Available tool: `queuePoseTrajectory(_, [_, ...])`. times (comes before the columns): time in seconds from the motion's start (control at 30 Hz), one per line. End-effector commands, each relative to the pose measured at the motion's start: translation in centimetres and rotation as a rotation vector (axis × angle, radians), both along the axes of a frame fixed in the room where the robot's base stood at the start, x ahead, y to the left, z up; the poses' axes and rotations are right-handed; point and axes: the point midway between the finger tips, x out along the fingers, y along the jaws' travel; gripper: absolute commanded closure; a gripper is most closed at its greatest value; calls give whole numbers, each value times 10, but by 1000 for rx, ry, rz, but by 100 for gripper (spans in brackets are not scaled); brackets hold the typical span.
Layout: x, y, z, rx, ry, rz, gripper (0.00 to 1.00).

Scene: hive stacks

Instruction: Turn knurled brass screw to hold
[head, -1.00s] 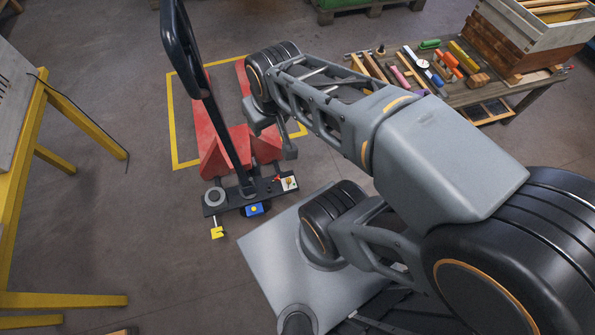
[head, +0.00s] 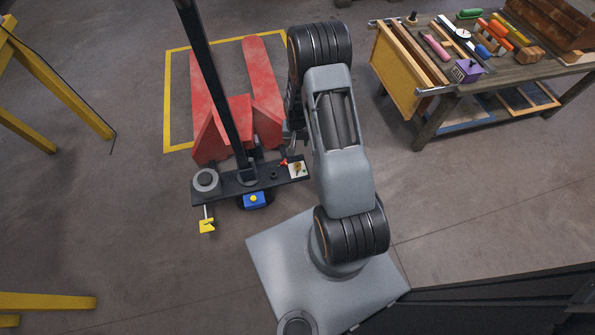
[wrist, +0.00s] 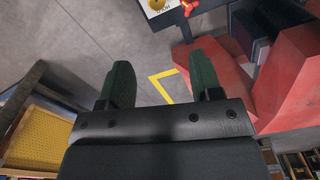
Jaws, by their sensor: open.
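The knurled brass screw (head: 297,168) sits on a small white plate at the right end of the pallet truck's black crossbar (head: 232,181). In the wrist view the brass screw (wrist: 156,4) shows at the top edge, partly cut off, on its white plate with dark lettering too small to read surely. My gripper (wrist: 162,72) is open and empty, its two dark green fingers apart. The screw lies beyond the fingertips and is not between them. In the head view my arm mostly hides the gripper, near the truck's right side.
A red lever (wrist: 190,7) sticks out beside the plate. The red forks (head: 264,90) stand close by. The black handle (head: 210,80) rises from the crossbar. A blue box with a yellow button (head: 254,199) and a yellow tab (head: 207,226) are further left. A workbench (head: 470,85) stands right.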

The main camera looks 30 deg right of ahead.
Motion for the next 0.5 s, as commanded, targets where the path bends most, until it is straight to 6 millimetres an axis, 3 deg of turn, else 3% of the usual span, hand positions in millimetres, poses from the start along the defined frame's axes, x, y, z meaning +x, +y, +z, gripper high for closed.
queuePoseTrajectory(0.03, [-2,-1,-18,1,7,-8,41])
queuePoseTrajectory(0.5, [-5,-3,-99,4,18,-20,41])
